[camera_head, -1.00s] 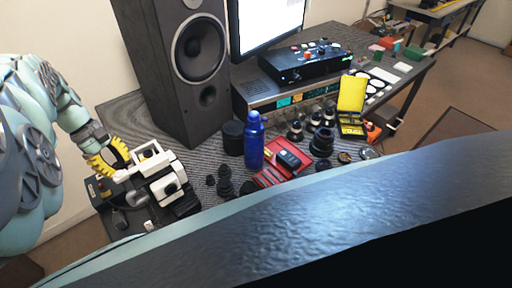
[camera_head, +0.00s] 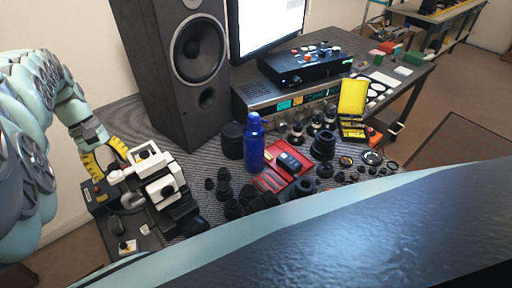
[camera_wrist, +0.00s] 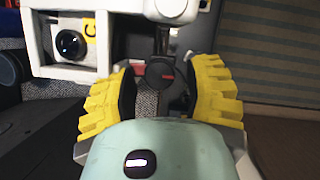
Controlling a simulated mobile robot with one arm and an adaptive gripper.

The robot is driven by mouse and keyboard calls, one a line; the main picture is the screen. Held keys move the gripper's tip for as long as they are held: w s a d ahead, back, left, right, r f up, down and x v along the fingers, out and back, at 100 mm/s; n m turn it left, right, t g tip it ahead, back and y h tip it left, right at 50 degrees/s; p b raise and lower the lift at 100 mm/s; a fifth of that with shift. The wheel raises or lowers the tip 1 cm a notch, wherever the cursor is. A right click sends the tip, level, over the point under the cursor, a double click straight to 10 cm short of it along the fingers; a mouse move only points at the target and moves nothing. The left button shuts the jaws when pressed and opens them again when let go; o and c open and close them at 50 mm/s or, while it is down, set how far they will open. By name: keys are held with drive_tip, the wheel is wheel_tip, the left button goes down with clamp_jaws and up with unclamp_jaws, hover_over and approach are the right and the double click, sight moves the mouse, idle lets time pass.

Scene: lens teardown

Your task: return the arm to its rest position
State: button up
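My gripper (camera_head: 104,157) has yellow ridged fingers and is at the left end of the desk, beside a white and black instrument (camera_head: 158,180). In the wrist view my gripper (camera_wrist: 164,82) has its two fingers apart. Between and just beyond them is a dark part with a round knob (camera_wrist: 160,72); I cannot tell whether it touches a finger. The white frame (camera_wrist: 72,72) of the instrument, with a dark lens in it, shows at the upper left of the wrist view. My arm bends down from the left edge of the head view.
A tall black speaker (camera_head: 178,65) stands behind the gripper. A blue bottle (camera_head: 253,145), a red tray (camera_head: 271,181) and several black lens parts (camera_head: 224,186) are on the desk. An open yellow case (camera_head: 353,97) stands farther right. My own body hides the desk's near edge.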

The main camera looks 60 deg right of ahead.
drive_tip(key=shift+o, duration=0.5)
